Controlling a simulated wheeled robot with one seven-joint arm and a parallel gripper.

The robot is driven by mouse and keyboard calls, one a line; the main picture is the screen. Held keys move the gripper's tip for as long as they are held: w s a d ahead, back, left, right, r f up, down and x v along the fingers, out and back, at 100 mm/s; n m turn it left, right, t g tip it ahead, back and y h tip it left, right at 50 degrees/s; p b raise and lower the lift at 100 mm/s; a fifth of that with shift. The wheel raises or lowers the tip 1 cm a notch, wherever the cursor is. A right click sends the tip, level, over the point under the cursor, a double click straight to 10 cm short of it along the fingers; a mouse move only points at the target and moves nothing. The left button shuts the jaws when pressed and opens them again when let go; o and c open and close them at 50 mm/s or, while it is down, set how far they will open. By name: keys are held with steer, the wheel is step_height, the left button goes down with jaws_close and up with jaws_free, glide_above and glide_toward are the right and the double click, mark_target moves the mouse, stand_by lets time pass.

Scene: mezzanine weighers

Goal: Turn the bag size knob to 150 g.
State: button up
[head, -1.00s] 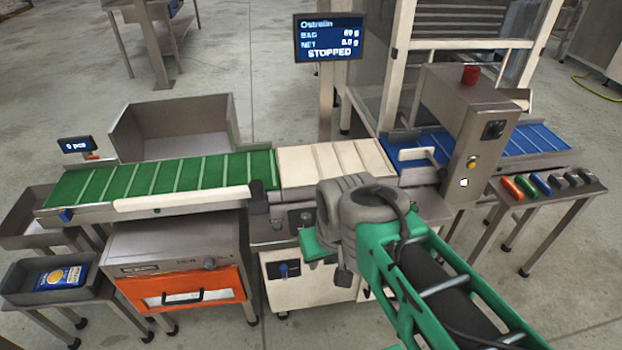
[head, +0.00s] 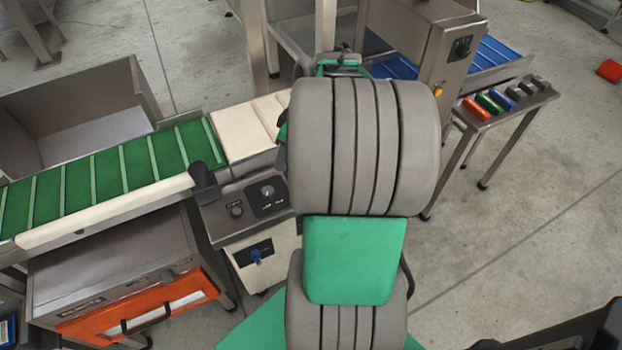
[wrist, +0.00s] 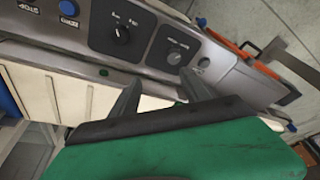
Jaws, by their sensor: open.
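In the wrist view the weigher's control panel shows a black knob (wrist: 122,35) on one dark plate and a grey knob (wrist: 174,57) on another. Labels are too small to read, so I cannot tell which is the bag size knob or its setting. My gripper (wrist: 161,80) is open and empty, its two fingers pointing at the panel near the grey knob, with no contact visible. In the head view the grey knob (head: 267,190) shows left of my arm, which hides my gripper's fingers and part of the panel.
A blue button (wrist: 68,8) sits on the panel beyond the black knob. A green belt (head: 100,178) runs left, a blue belt (head: 495,55) right. A side table (head: 510,108) holds coloured cylinders.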

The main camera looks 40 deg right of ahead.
steer(key=s+d+f+n+t+b, duration=0.1)
steer(key=s+d+f, duration=0.2)
steer(key=d+f, duration=0.45)
steer(key=shift+y, duration=0.3)
steer(key=x, duration=0.3)
steer(key=d+x, duration=0.1)
steer(key=x, duration=0.2)
steer(key=shift+w+d, duration=0.1)
steer(key=shift+d, duration=0.05)
jaws_close()
